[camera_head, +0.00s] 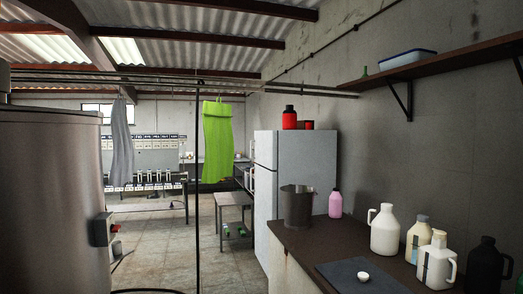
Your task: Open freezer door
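The white fridge-freezer (308,157) stands past the far end of the brown counter, against the right wall. Its broad side panel faces me. Its narrow front, seen at a steep angle, faces left, with the upper door (265,149) above a longer lower door (264,210). Both doors look shut. I cannot make out a handle clearly. The counter and a metal bucket (297,206) hide the lower part of the side panel. My gripper is not in view.
The floor (160,240) left of the fridge is open. A large steel tank (52,200) stands at left, with a thin dark pole (197,215) between. A small table (232,199) is beyond. Jugs (386,231) and a pink bottle (335,204) stand on the counter (325,243).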

